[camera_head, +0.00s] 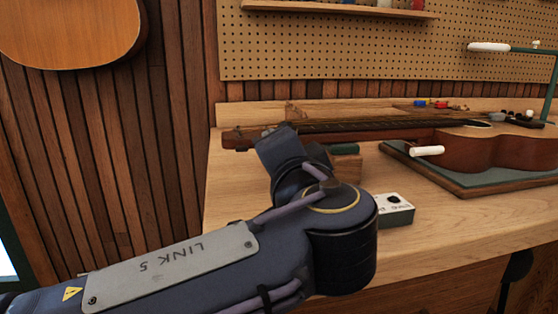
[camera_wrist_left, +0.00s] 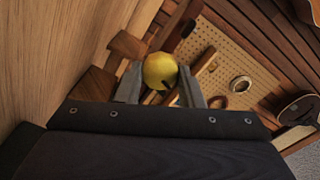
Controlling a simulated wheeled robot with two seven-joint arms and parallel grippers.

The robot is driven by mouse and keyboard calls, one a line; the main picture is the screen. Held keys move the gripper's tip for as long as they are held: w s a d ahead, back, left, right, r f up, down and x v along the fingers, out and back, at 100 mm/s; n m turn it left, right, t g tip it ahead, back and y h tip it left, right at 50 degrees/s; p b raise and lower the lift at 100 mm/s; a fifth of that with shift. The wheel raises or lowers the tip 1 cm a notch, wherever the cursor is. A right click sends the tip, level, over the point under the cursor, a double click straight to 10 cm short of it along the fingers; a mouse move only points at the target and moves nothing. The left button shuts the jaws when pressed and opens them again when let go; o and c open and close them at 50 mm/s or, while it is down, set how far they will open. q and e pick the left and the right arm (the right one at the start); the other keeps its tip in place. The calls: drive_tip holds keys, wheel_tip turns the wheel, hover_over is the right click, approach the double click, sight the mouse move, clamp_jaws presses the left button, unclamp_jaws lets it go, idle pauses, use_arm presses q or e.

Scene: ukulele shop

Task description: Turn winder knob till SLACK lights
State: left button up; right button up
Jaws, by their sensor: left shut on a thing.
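A yellow round knob (camera_wrist_left: 160,70), taken to be the winder knob, sits between the two grey fingers of my left gripper (camera_wrist_left: 160,78) in the left wrist view. The gripper is shut on it. A dark notch or mark shows on the knob's lower edge. In the head view my left arm hides the gripper and the knob. The ukulele (camera_head: 465,150) lies on the bench, its neck pointing left. A small grey box (camera_head: 397,210) with a pale, lettered top and a dark round spot stands just right of my arm; its lettering is too small to read, and I cannot tell whether any light is lit.
The ukulele body lies on a green-topped board (camera_head: 500,180) with white-padded arms (camera_head: 428,151) near it. Small red and blue items (camera_head: 430,104) lie behind. The wooden bench (camera_head: 470,220) is clear at front right. A pegboard (camera_head: 340,50) stands behind.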

use_arm(q)
drive_tip(key=shift+f, duration=0.1)
idle(0.3)
drive_tip(key=o, duration=0.7)
drive_tip(key=s, duration=0.2)
drive_tip(key=s+d+p, duration=0.1)
drive_tip(key=s, duration=0.4)
drive_tip(key=shift+s+d+p, duration=0.25)
drive_tip(key=shift+s+p, duration=0.05)
